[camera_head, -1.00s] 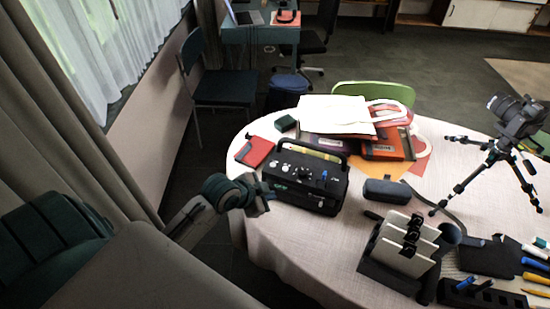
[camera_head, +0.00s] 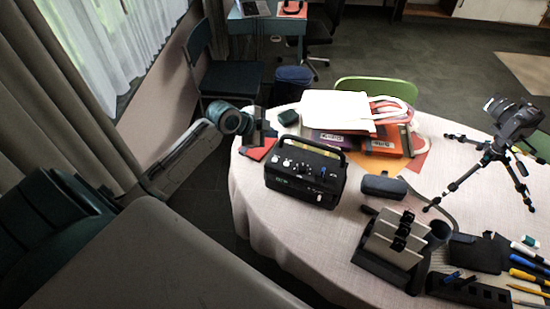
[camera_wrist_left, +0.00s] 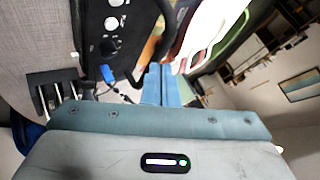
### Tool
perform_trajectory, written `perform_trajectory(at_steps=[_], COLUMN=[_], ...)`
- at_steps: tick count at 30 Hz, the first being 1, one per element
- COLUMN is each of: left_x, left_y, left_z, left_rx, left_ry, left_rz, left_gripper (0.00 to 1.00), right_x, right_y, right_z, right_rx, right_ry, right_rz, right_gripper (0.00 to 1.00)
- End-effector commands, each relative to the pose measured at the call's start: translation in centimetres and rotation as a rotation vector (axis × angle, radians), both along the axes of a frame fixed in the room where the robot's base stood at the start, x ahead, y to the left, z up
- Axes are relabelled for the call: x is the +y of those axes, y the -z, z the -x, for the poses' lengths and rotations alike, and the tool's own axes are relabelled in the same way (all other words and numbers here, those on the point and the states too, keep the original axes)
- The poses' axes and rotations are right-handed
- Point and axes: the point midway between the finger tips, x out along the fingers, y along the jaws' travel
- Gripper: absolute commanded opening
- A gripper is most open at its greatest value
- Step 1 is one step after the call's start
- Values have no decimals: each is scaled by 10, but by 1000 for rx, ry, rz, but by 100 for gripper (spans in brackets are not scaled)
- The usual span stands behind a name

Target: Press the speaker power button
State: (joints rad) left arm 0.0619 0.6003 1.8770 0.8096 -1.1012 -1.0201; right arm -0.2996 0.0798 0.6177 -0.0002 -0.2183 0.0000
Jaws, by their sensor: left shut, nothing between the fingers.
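The speaker (camera_head: 304,178) is a black box with a carry handle, standing on the round table near its left edge. Its top panel has several light knobs and a blue part; a small green display shows on its front. In the left wrist view the speaker (camera_wrist_left: 97,62) fills the upper left, with white knobs, a black knob and a blue part (camera_wrist_left: 107,73). My left gripper (camera_head: 261,127) is above the table's left edge, behind and left of the speaker and apart from it. Its blue fingers (camera_wrist_left: 158,84) are shut and empty. My right gripper is not in view.
A red item (camera_head: 258,149) lies below my left gripper. Folders and a white bag (camera_head: 337,109) lie behind the speaker. A dark case (camera_head: 384,186), a card holder (camera_head: 394,240) and a camera tripod (camera_head: 490,160) stand to the right. The tablecloth's front left (camera_head: 285,225) is clear.

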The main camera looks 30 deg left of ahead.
Motion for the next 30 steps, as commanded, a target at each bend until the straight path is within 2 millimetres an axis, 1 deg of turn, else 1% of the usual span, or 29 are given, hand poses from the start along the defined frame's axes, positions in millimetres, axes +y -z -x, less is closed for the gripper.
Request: perform_trajectory(at_steps=[8, 14, 17, 25, 30], left_x=[0, 0, 0, -1, 0], left_y=[2, 15, 26, 66, 84], left_z=[0, 0, 1, 1, 0], left_rx=[0, 1, 2, 1, 1], left_ry=[-1, -1, -2, -2, -2], left_rz=[1, 1, 1, 1, 1], left_gripper=[0, 0, 0, 0, 0], right_x=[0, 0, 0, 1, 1], right_y=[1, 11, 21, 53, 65], right_z=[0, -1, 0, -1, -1], right_rx=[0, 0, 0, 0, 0], right_ry=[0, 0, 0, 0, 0], right_rz=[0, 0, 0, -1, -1], right_gripper=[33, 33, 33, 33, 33])
